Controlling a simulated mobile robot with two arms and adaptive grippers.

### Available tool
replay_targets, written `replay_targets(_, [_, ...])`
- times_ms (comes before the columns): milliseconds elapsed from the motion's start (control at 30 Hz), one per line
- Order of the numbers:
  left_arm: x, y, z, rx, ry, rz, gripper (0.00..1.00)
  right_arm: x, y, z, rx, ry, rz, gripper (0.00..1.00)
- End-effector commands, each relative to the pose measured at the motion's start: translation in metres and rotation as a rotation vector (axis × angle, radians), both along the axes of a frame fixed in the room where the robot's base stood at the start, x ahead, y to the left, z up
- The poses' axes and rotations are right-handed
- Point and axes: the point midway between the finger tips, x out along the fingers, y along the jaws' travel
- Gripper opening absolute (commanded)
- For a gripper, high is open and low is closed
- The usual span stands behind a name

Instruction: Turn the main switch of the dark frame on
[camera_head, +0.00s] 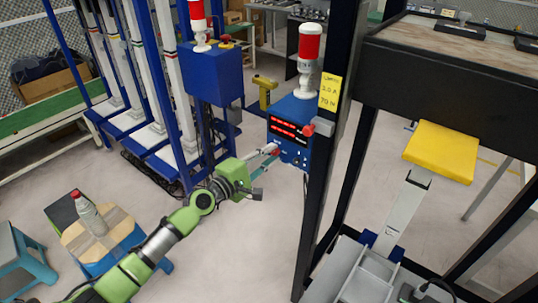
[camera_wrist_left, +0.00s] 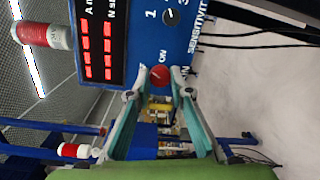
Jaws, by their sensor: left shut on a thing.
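The dark frame (camera_head: 338,140) is a tall black stand with a blue control box (camera_head: 290,115) on its left side. The box carries lit red displays; the wrist view shows its blue panel (camera_wrist_left: 145,35) close up. The main switch (camera_wrist_left: 159,75) is a small red round knob beside an "ON" mark. My left gripper (camera_head: 274,152) reaches the lower front of the box. In the wrist view its teal fingers (camera_wrist_left: 160,77) close on both sides of the red knob. My right gripper is out of view.
A small black dial (camera_wrist_left: 171,17) with numbers sits near the knob. A red-and-white lamp (camera_head: 308,60) tops the box. A second blue box (camera_head: 213,72) stands behind left. A stool with a bottle (camera_head: 88,213) is lower left.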

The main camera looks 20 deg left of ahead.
Motion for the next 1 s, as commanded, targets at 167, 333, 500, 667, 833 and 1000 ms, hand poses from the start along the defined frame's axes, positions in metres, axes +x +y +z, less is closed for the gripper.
replay_targets(167, [0.0,-0.001,0.0,0.159,-0.058,-0.001,0.0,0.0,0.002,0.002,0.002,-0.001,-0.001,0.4])
replay_targets(333, [0.0,-0.001,0.0,0.312,-0.112,-0.001,0.0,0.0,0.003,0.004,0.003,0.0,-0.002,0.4])
replay_targets(500, [-0.001,-0.001,0.0,0.463,-0.167,-0.001,0.0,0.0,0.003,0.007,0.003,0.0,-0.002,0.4])
replay_targets(667, [-0.001,-0.002,0.0,0.603,-0.218,-0.001,0.0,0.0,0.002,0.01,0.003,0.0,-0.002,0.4])
replay_targets(833, [-0.001,-0.002,0.0,0.738,-0.266,-0.001,0.0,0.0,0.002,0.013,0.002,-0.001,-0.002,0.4])
replay_targets(1000, [-0.001,-0.002,-0.001,0.845,-0.306,-0.001,0.0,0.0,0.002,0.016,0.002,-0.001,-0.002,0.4])
